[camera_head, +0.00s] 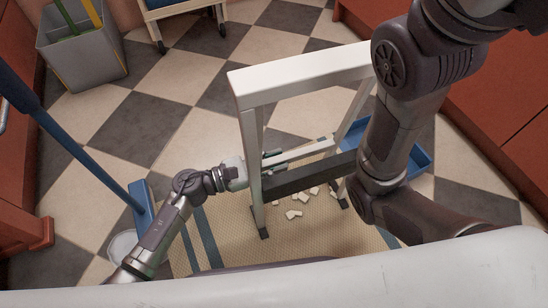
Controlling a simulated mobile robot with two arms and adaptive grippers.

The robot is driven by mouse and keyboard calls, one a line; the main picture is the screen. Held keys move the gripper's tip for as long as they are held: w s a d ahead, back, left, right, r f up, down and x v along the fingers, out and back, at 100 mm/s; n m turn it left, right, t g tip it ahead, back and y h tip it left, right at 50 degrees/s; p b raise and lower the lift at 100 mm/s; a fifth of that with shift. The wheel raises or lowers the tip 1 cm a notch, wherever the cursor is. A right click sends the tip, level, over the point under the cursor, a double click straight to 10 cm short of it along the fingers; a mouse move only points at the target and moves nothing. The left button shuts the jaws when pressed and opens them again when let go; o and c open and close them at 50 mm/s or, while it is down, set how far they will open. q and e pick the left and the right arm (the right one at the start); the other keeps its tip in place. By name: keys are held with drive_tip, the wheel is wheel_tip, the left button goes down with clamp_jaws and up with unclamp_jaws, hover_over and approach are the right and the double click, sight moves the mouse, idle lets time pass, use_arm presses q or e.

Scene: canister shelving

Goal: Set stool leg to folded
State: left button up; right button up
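The white stool (300,75) stands upright on the mat in the middle of the view. It has pale legs with dark feet, a dark lower bar (305,177) and a pale bar (305,152) running sideways between the legs. Which part is the folding leg I cannot tell. My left gripper (268,163) is at the stool's near left leg, with its fingers partly hidden behind that leg. Whether they touch or grip anything is not clear. My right arm passes in front of the stool's right side and hides part of it; its gripper is out of view.
A beige mat (285,237) with blue stripes lies under the stool, with several small white pieces (293,214) on it. A blue tray (421,160) is at right. A blue-handled broom (80,150) and grey bin (82,52) stand left.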

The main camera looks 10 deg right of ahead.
use_arm(q)
drive_tip(key=shift+o, duration=0.7)
drive_tip(key=v, duration=1.2)
